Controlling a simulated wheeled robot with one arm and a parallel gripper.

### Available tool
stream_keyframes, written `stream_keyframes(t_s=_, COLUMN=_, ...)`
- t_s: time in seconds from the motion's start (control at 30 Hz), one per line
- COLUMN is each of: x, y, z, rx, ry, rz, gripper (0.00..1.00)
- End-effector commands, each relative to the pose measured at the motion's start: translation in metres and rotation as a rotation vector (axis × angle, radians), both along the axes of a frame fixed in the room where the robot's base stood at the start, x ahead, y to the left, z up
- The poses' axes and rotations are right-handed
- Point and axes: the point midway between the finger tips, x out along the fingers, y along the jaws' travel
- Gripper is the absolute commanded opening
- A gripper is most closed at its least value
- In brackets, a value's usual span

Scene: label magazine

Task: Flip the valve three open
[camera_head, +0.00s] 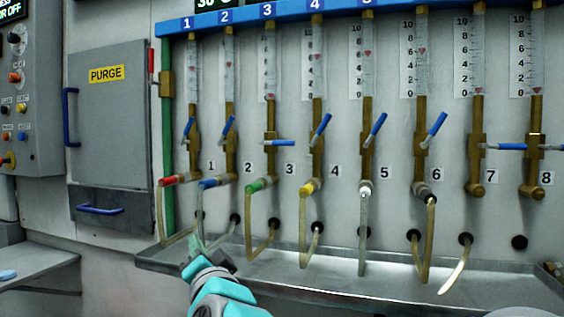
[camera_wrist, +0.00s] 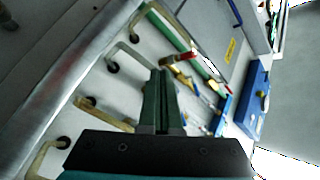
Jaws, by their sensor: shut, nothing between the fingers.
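Valve three (camera_head: 278,142) is on the third brass pipe from the left, beside the label 3. Its blue handle lies level across the pipe, while the handles of valves one (camera_head: 189,127) and two (camera_head: 228,127) are tilted steeply. My gripper (camera_head: 197,241) is low at the left, over the metal tray and below the hoses of the first pipes. It is well below valve three and left of it, apart from it. In the wrist view my gripper (camera_wrist: 160,76) has its two fingers together with nothing between them. Valve three is not clear in the wrist view.
Hoses with red (camera_head: 174,181), blue (camera_head: 209,183) and green (camera_head: 260,185) fittings hang between my gripper and the valves. A metal tray (camera_head: 330,283) juts out below. A grey PURGE cabinet (camera_head: 108,130) stands left. Handles seven (camera_head: 511,146) and eight are also level.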

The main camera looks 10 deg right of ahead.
Motion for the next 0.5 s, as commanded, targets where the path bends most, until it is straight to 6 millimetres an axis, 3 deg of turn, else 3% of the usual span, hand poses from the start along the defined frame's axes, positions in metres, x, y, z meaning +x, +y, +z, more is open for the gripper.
stream_keyframes(t_s=0.2, x=0.002, y=-0.023, z=0.042, rx=0.210, ry=-0.184, rz=-0.129, gripper=0.00)
stream_keyframes(t_s=0.5, x=-0.017, y=-0.076, z=0.076, rx=0.467, ry=-0.410, rz=-0.340, gripper=0.00)
